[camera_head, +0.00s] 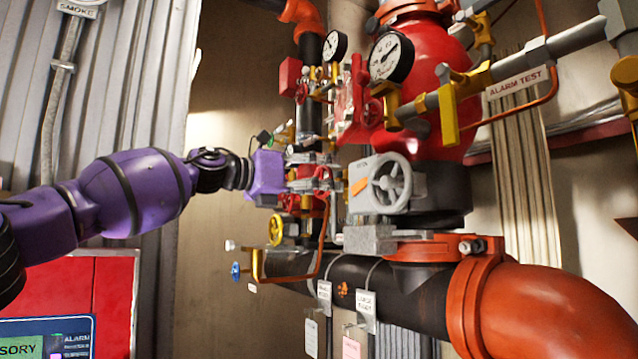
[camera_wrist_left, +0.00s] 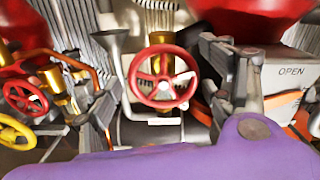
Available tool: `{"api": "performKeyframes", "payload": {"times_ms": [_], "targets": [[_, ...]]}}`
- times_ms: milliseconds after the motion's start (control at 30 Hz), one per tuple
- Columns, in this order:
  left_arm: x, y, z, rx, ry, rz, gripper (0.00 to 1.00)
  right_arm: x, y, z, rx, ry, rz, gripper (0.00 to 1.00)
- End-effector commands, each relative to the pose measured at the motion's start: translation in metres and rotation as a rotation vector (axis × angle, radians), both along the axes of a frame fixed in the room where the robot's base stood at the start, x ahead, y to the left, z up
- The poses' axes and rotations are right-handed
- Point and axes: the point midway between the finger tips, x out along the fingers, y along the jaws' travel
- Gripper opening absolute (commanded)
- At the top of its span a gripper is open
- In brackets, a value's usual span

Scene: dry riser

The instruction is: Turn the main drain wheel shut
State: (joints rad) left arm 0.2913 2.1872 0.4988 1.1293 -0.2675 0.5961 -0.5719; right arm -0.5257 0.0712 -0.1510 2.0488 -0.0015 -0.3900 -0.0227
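A red handwheel (camera_wrist_left: 162,80) with a pale centre is in the middle of the left wrist view, facing the camera. No readable label marks it as the main drain wheel. My left gripper (camera_head: 322,172) reaches in from the left at the pipework in the head view. Its two grey fingers stand apart, one on each side of the red wheel in the left wrist view (camera_wrist_left: 165,98). I see no finger touching the rim, but the distance is hard to tell. In the head view, the fingers and nearby fittings largely hide this wheel. My right gripper is not in view.
A grey handwheel (camera_head: 390,184) on a box marked OPEN is right of the gripper. A yellow wheel (camera_head: 275,230) and a blue handle (camera_head: 235,271) are below. Wall left of the pipes is clear.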

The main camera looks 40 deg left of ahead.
Motion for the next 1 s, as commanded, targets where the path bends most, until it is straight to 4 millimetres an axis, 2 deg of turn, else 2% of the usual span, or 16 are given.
{"api": "performKeyframes", "payload": {"times_ms": [333,1000], "targets": [[-0.005,0.002,0.002,-0.002,-0.003,0.000,0.74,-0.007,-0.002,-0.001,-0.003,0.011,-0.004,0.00],[-0.057,0.023,0.003,-0.005,-0.007,-0.007,0.74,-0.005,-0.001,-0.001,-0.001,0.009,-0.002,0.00]]}}
